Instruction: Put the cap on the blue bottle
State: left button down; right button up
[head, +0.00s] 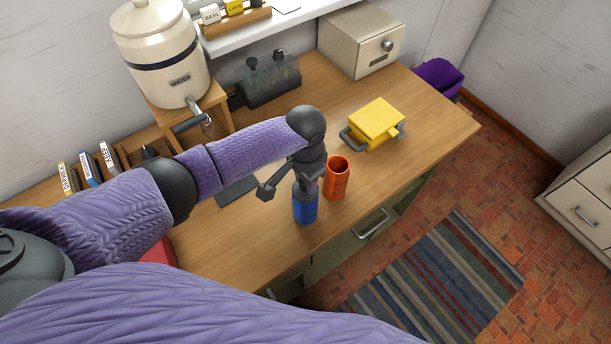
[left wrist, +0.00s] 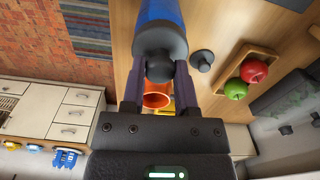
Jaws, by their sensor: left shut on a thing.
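The blue bottle (head: 305,210) stands upright near the table's front edge; its blue side also fills the top of the left wrist view (left wrist: 158,10). My left gripper (head: 307,175) is directly above it, its fingers (left wrist: 160,78) shut on the knob of a dark grey cap (left wrist: 160,42). The cap covers the bottle's mouth in both views; I cannot tell whether it is fully seated. A similar dark grey knobbed cap (left wrist: 203,60) lies apart on the table. My right gripper is not in view.
An open orange container (head: 337,178) stands close right of the blue bottle. A yellow box (head: 376,123) is farther right. A tray (left wrist: 247,52) holds a red and a green apple. A water dispenser (head: 160,55) stands at the back. Table between yellow box and right edge is clear.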

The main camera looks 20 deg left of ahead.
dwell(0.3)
pick_arm(q)
grip_release()
dwell(0.3)
notch_tip(320, 180, up, 7)
jog(key=p, duration=0.8)
grip_shut()
dwell(0.5)
dwell(0.4)
